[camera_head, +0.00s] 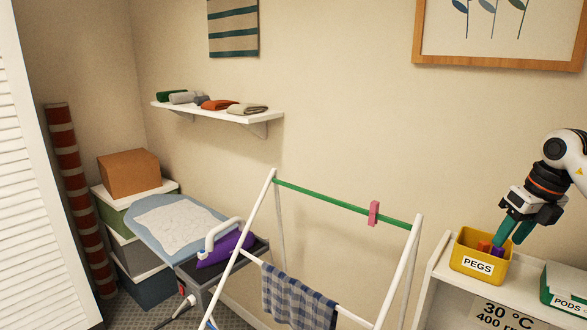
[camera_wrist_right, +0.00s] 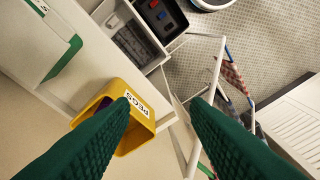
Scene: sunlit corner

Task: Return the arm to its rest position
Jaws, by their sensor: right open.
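My right arm (camera_head: 566,152) comes in from the right edge of the head view. Its gripper (camera_head: 508,240) points down and left, with green fingers overlapping the back right of the yellow PEGS box (camera_head: 478,263). In the right wrist view the two ribbed green fingers of the gripper (camera_wrist_right: 160,102) stand wide apart with nothing between them. One finger covers part of the PEGS box (camera_wrist_right: 143,109) there. Whether the fingertips touch the box or its contents cannot be told. My left gripper is in neither view.
An orange peg (camera_head: 484,246) and a purple one show in the box, on a white shelf unit (camera_head: 440,272). A PODS box (camera_head: 566,303) stands to its right. A drying rack (camera_head: 400,262) stands to the left, with a pink peg (camera_head: 374,213) on its green rail and a checked cloth (camera_head: 297,299).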

